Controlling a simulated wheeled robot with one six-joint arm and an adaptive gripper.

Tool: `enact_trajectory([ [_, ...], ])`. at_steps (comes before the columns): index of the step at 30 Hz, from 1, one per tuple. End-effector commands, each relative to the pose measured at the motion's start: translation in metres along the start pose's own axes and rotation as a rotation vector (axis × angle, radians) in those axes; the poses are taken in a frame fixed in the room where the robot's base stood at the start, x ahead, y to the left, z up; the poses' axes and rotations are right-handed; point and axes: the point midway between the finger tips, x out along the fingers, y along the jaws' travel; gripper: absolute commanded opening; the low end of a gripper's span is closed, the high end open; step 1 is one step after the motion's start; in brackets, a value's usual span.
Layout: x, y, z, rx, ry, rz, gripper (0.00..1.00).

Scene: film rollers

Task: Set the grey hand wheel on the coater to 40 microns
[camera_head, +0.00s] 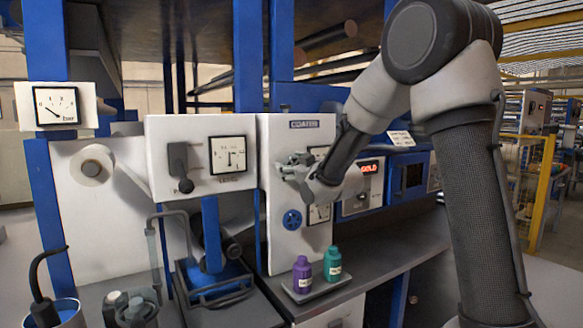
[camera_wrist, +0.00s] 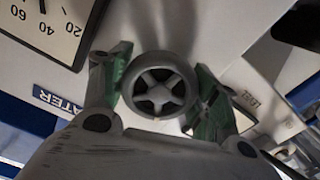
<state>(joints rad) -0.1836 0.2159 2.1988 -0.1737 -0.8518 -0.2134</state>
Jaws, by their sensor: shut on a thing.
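The grey hand wheel (camera_wrist: 159,86), round with spokes, sits between the two green-padded fingers of my gripper (camera_wrist: 163,82) in the wrist view. The gripper is shut on its rim. In the head view my gripper (camera_head: 290,165) is against the white front panel of the coater (camera_head: 278,198), below its label, and hides most of the wheel. A dial (camera_wrist: 42,28) marked 20, 40 and 60 is beside the wheel in the wrist view. Only part of it shows, and its needle cannot be read surely.
A blue hand wheel (camera_head: 292,219) is lower on the same panel. A purple bottle (camera_head: 302,275) and a teal bottle (camera_head: 332,264) stand on a tray below. A lever box with a gauge (camera_head: 229,154) is to the left. A red display (camera_head: 369,168) is to the right.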

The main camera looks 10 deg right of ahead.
Motion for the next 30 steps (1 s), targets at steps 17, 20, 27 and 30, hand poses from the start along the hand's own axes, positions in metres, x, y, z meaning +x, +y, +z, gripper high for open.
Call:
enact_trajectory([
  [17, 0.000, 0.000, 0.000, 0.001, -0.001, 0.000, 0.83],
  [20, -0.001, 0.000, 0.000, 0.001, 0.000, 0.000, 0.83],
  [27, -0.030, 0.000, -0.001, 0.001, 0.000, 0.000, 0.83],
  [30, -0.054, 0.000, -0.001, 0.000, 0.000, 0.000, 0.83],
])
